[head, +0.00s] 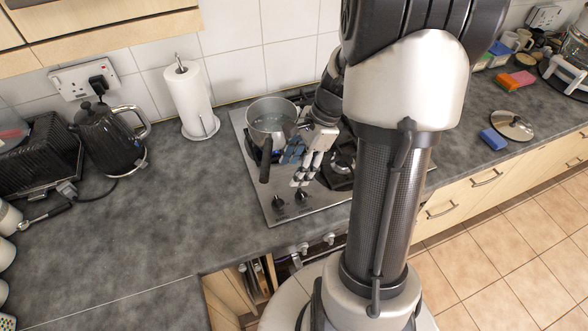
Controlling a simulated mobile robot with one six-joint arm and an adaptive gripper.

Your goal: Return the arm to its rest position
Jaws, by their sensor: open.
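My gripper (299,166) is over the steel hob (265,188), close to the right side of a metal pot (271,120). Its fingers are open and point down toward the front of the hob. They look empty. The pot stands on the back left of the hob, with clear liquid in it and a dark handle pointing to the front. I cannot tell whether the fingers touch the pot. My arm column hides part of the hob's right side.
A blue sponge (493,139) and a round lid (512,125) lie at right. The counter's front left is clear. Drawers (460,197) line the front.

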